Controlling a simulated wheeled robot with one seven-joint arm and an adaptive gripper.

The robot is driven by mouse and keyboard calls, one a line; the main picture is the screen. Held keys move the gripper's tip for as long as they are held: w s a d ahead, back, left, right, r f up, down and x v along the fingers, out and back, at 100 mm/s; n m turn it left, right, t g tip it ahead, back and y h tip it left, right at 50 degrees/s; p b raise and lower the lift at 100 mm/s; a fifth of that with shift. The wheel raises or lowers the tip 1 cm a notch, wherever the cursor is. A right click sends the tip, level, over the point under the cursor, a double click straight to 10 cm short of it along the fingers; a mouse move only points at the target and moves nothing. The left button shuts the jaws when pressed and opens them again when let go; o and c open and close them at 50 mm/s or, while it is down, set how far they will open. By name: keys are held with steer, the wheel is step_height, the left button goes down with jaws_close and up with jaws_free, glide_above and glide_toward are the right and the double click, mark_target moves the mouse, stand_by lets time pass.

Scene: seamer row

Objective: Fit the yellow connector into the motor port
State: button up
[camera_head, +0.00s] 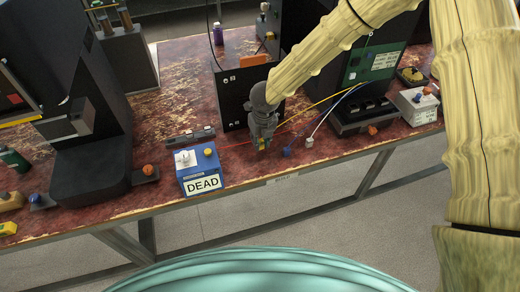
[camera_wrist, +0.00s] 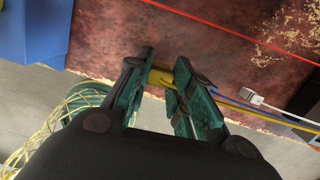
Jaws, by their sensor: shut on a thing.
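My gripper (camera_head: 262,146) is low over the front edge of the worn red bench, right of the blue box marked DEAD. In the wrist view its green fingers (camera_wrist: 167,68) are closed on the yellow connector (camera_wrist: 160,78), which is partly hidden between them. A yellow cable (camera_head: 318,101) runs from the gripper up and right to the black unit with a green board (camera_head: 372,64). I cannot tell which opening is the motor port; the black housing with dark slots (camera_head: 364,114) stands below the board, right of my gripper.
A blue connector (camera_head: 287,152) and a white connector (camera_head: 309,141) lie near the bench edge, right of the gripper. A red cable (camera_wrist: 230,30) crosses the bench. The blue DEAD box (camera_head: 202,172) stands left, and a black panel (camera_head: 234,103) stands behind.

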mark_target(261, 142)
steer(key=shift+r, duration=1.6)
steer(key=s+d+f+n+g, duration=0.1)
steer(key=s+d+n, duration=0.3)
steer(key=d+n, duration=0.4)
steer(key=s+d+f+n+g, duration=0.2)
steer(key=s+d+n, duration=0.3)
steer(key=n, duration=1.8)
steer(key=d+f, duration=0.1)
steer(key=d, duration=0.3)
steer(key=shift+s+d+h, duration=0.25)
steer(key=shift+d+h, duration=0.05)
steer(key=shift+h, duration=0.1)
